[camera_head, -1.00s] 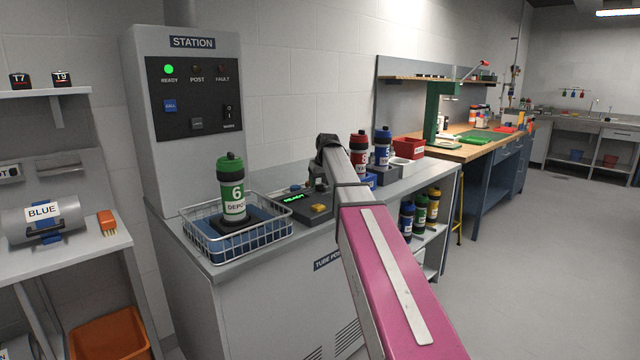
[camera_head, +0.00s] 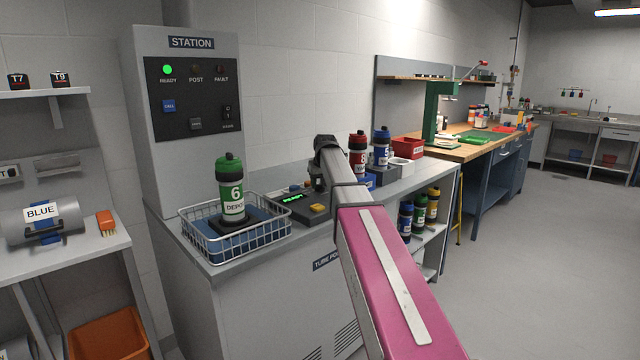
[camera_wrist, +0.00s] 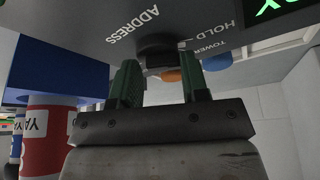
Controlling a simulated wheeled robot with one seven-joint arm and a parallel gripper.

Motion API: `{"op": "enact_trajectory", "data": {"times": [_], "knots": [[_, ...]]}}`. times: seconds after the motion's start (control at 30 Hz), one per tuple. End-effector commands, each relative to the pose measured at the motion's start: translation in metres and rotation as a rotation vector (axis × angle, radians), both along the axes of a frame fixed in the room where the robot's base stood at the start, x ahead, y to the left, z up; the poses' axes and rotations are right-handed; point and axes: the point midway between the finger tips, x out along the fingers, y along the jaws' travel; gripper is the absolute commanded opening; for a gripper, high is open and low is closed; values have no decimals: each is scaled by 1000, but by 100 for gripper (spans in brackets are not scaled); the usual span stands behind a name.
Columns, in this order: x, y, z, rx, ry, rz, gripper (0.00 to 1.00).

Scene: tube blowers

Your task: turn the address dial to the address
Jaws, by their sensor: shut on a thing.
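The address dial (camera_wrist: 155,48) is a dark round knob below the printed word ADDRESS in the wrist view, which looks tilted and upside down. My gripper (camera_wrist: 160,82) has two green fingers at either side of the dial and is shut on it. In the head view my arm reaches to the dark control panel (camera_head: 318,217), and my wrist hides the dial there. The panel's green display (camera_head: 293,198) is lit, partly covered in the wrist view. The dial's pointer and setting cannot be read.
Red (camera_head: 358,150) and blue (camera_head: 381,146) canisters stand close behind my arm. The station cabinet (camera_head: 140,110) shows a green READY light.

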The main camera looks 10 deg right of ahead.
Motion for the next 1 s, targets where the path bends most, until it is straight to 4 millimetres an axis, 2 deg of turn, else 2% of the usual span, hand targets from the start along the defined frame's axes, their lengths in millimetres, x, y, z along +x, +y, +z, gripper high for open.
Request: {"op": "enact_trajectory", "data": {"times": [0.03,0.4,0.5,0.6,1.0], "knots": [[-1,6,0,11,1,-22,18],[2,8,-1,13,1,-295,18],[2,8,-1,12,2,-359,13],[3,8,-1,13,2,-411,13],[4,7,-2,12,0,-507,12]]}}
